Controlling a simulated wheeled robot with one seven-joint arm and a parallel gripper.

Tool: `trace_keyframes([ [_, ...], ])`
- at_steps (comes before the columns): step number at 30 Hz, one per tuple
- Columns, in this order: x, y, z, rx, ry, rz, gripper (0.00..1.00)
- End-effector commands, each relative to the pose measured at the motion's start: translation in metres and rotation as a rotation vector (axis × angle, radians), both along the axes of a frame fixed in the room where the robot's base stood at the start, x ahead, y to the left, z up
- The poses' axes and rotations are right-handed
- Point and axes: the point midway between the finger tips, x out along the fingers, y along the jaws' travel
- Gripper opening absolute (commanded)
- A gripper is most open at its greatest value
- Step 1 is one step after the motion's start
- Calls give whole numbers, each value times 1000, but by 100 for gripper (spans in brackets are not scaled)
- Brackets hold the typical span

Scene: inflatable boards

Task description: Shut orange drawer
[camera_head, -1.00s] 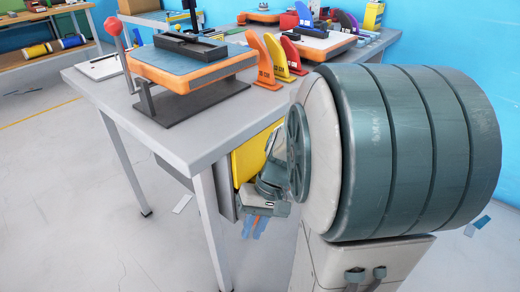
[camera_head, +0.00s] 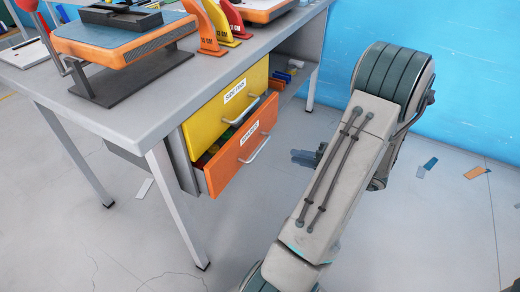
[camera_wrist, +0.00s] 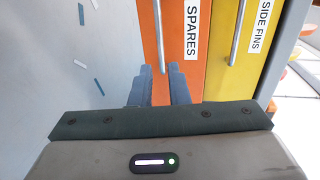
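The orange drawer (camera_head: 240,152), labelled SPARES, is pulled out under the workbench, and its contents show behind its front panel. It has a metal bar handle (camera_head: 256,149). In the wrist view, the orange front (camera_wrist: 150,22) stands ahead, with its handle running upright in the picture. My gripper (camera_head: 303,157) is in front of the drawer and to its right in the head view, apart from it, partly hidden by my arm. In the wrist view, my gripper (camera_wrist: 161,68) points at the orange front, its two fingers apart with nothing between them.
The yellow drawer (camera_head: 218,108), labelled SIDE FINS, is above the orange one. The workbench (camera_head: 130,118) carries fins and an orange-edged board on a stand. A bench leg (camera_head: 180,210) stands left of the drawers.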

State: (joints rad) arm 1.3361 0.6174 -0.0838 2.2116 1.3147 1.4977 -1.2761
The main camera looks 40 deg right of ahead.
Motion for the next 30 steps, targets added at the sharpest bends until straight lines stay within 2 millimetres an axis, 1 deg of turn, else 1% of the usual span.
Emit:
trace_keyframes([
  [5,23,11,-7,0,-1,5,15],
  [12,70,31,-18,1,-1,5,15],
  [18,103,44,-24,1,0,5,15],
  [24,119,50,-26,1,1,2,15],
  [30,122,51,-26,1,1,2,15],
])
